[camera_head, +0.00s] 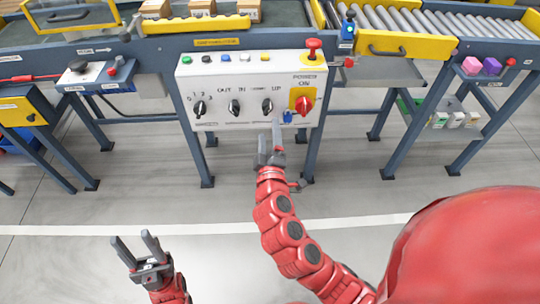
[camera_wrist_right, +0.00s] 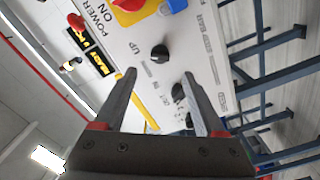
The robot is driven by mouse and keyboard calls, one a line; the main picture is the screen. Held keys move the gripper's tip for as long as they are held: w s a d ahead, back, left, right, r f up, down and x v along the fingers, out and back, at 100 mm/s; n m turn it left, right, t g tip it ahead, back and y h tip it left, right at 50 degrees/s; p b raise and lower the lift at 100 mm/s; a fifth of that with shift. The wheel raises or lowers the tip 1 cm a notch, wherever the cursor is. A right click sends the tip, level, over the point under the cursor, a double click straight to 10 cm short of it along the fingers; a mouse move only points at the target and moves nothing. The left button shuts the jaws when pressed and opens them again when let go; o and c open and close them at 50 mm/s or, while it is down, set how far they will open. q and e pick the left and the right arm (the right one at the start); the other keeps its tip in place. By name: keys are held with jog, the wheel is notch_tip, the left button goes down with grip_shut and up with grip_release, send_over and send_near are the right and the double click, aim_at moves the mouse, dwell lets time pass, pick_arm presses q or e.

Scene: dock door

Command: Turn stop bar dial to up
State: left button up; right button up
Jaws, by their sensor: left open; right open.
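My left gripper (camera_head: 136,241) is open and empty, low over the floor.
The "OUT/IN" knob (camera_head: 234,108) and a numbered knob (camera_head: 199,108) sit left of the dial. A red power switch (camera_head: 303,103) on a yellow plate is close on its right. A red mushroom button (camera_head: 313,46) stands on top. Floor before the panel is clear.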

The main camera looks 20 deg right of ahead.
jog(key=p+v, duration=0.2)
jog(key=v, duration=0.6)
